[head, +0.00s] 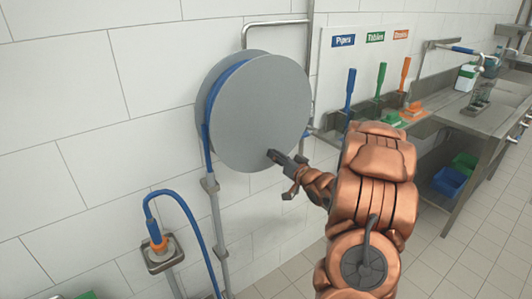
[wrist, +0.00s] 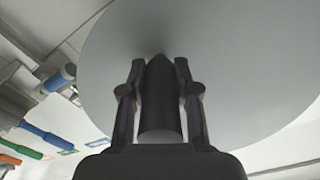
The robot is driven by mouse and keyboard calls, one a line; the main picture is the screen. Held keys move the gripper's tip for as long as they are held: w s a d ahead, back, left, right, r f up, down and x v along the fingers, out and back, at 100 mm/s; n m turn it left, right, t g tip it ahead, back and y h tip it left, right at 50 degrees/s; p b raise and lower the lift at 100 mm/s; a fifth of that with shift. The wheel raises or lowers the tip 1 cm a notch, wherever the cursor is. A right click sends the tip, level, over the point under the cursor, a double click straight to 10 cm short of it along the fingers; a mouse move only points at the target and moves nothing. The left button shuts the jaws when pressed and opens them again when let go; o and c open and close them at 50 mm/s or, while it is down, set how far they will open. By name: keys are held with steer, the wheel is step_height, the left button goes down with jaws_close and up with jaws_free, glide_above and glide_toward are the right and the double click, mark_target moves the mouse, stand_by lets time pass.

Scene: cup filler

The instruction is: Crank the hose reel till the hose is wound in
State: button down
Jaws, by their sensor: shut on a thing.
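The hose reel (head: 258,110) is a grey disc pair on the tiled wall, with blue hose showing between the discs at its left edge. The blue hose (head: 189,213) hangs from the reel's left side, and a length loops down beside the wall bracket. My gripper (head: 272,155) is at the lower front of the disc. In the wrist view, my gripper (wrist: 160,95) is shut on a dark round crank handle (wrist: 160,115) that stands out from the disc's face. In the head view the gripper mostly hides the handle.
A hose nozzle with an orange collar (head: 157,240) sits in a wall bracket at lower left. A board with blue, green and orange brushes (head: 381,78) hangs right of the reel. A steel sink counter (head: 455,110) stands at right. Tiled floor lies below.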

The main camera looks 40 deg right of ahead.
steer(key=shift+a, duration=0.5)
steer(key=shift+a, duration=0.1)
steer(key=c, duration=0.8)
jaws_free()
steer(key=shift+c, duration=0.2)
steer(key=shift+s, duration=0.1)
steer(key=s, duration=1.1)
steer(key=shift+s, duration=0.4)
steer(key=shift+w, duration=0.1)
